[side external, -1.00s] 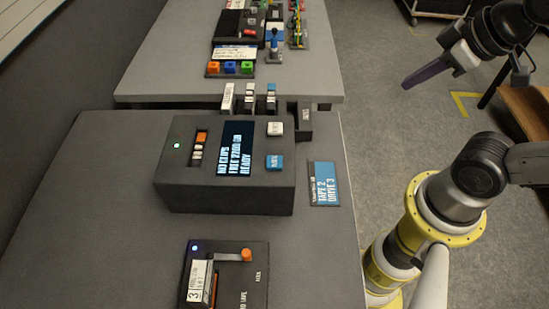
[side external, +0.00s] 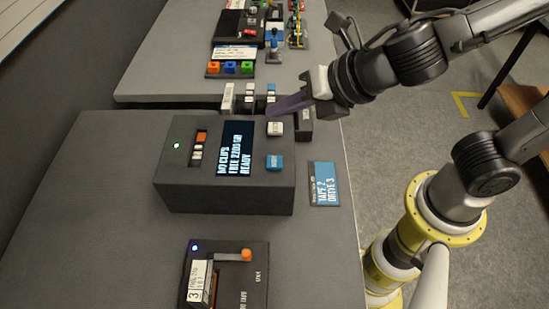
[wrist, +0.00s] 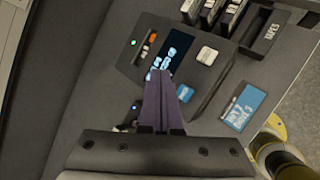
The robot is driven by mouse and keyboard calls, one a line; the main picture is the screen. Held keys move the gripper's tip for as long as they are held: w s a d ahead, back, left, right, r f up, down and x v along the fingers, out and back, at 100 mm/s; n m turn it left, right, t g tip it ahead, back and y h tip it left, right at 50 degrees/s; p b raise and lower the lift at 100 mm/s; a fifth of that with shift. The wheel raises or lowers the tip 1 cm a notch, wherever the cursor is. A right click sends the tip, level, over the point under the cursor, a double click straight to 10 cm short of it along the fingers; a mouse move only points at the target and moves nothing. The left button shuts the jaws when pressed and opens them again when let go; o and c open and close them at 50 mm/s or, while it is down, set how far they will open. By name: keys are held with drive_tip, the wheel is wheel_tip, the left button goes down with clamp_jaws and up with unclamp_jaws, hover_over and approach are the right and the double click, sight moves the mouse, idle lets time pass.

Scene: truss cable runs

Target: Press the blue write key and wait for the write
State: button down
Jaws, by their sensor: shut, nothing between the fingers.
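The blue key (side external: 274,162) sits on the top of a dark grey box (side external: 225,200), below a white key (side external: 275,129). In the wrist view the blue key (wrist: 184,93) shows just right of the fingertips. The box's screen (side external: 238,148) has lit text that includes READY. My gripper (side external: 272,111) has purple fingers and is shut and empty. In the side view its tips are beside the white key, toward the far edge of the box. Whether the tips touch anything cannot be told. In the wrist view the fingers (wrist: 160,74) overlap the screen's lower end.
A blue card (side external: 324,184) reading TAPE 2 DRIVE 3 lies right of the box. Several tape cartridges (side external: 249,97) stand in a rack behind it. A drive unit with an orange-knobbed lever (side external: 246,255) is in front. The table's left part is clear.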

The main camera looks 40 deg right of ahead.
sight(280, 164)
drive_tip(key=shift+s+a+f, duration=0.2)
drive_tip(key=shift+s+a, duration=0.25)
drive_tip(key=shift+a, duration=0.15)
drive_tip(key=shift+f, duration=4.35)
drive_tip(key=shift+f, duration=0.15)
drive_tip(key=shift+f, duration=0.3)
drive_tip(key=shift+f, duration=0.55)
drive_tip(key=shift+r, duration=0.95)
